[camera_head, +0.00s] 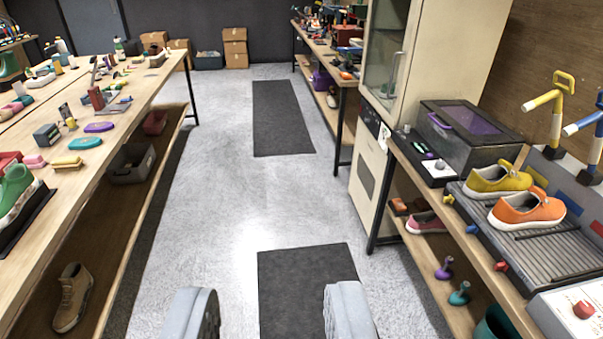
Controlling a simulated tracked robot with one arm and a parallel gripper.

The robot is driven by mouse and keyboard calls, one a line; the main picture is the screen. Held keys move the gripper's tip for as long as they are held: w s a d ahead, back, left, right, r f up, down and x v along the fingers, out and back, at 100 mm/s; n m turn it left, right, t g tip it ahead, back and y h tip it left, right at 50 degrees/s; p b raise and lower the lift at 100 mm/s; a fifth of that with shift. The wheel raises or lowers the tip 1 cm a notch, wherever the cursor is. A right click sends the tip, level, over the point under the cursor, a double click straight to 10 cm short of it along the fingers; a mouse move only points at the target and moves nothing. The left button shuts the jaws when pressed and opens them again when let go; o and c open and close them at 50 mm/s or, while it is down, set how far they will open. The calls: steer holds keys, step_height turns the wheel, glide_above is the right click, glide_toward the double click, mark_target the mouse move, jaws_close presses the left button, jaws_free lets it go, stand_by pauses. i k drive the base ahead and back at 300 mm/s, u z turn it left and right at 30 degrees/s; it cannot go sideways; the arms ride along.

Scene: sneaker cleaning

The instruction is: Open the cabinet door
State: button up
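The tall cream cabinet (446,65) stands right of centre, against the right side of the aisle. Its upper glass door (383,55) faces the aisle and looks shut. A slim upright handle (396,74) shows near the door's right edge. Below is a cream lower front (367,170) with a dark panel in it. The cabinet's top is cut off by the picture edge. My gripper (270,313) shows as two grey fingers at the bottom, wide apart with only floor between them. It is open, empty and well short of the cabinet.
A long workbench (150,85) with shoes and tools runs along the left. A right bench (430,182) holds a dark box (470,140) and sneakers in front of the cabinet. Another bench stands beyond it. The aisle floor (220,200) with dark mats is clear.

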mark_target(392, 118)
steer(key=i, duration=2.6)
steer(key=z, duration=0.7)
steer(key=i, duration=0.95)
steer(key=z, duration=0.35)
